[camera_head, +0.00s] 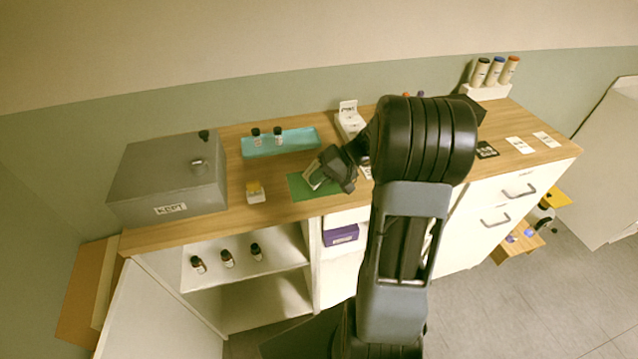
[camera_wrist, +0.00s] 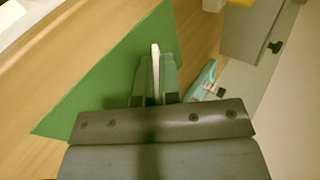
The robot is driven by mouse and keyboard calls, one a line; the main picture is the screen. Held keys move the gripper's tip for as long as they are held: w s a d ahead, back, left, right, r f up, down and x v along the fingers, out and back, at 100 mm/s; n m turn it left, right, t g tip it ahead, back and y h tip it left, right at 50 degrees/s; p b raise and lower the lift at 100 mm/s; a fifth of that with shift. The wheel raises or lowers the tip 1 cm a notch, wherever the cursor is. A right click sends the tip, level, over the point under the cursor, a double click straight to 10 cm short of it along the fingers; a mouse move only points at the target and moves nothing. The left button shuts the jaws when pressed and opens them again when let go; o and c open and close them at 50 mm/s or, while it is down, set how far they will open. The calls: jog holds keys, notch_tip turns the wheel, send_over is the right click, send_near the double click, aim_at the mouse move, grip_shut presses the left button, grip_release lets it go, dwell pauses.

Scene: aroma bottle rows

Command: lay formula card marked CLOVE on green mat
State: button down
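My gripper (camera_head: 328,172) is over the green mat (camera_head: 298,188) on the wooden counter. It is shut on a pale card (camera_head: 313,178), which stands tilted between the fingers. In the wrist view the card (camera_wrist: 156,72) shows nearly edge-on between the fingertips (camera_wrist: 154,82), above the green mat (camera_wrist: 105,85). Its writing cannot be read, and I cannot tell whether its lower edge touches the mat. The gripper and arm hide the mat's right part in the head view.
A turquoise tray (camera_head: 295,147) with two bottles lies behind. A white holder (camera_head: 350,122) stands behind my gripper. White cards (camera_head: 520,145) lie at the right.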

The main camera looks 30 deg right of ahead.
jog(key=c, duration=1.5)
grip_release()
jog(key=shift+p+v, duration=1.7)
jog(key=shift+v, duration=2.35)
jog(key=r+p, duration=0.1)
jog(key=r, duration=0.1)
jog(key=d+r+p, duration=0.1)
jog(key=r+p, duration=0.1)
jog(key=r, duration=0.1)
jog(key=d+r+p, duration=0.1)
jog(key=r+p, duration=0.1)
jog(key=r, duration=0.1)
jog(key=shift+s+d, duration=0.1)
jog(key=shift+s, duration=0.25)
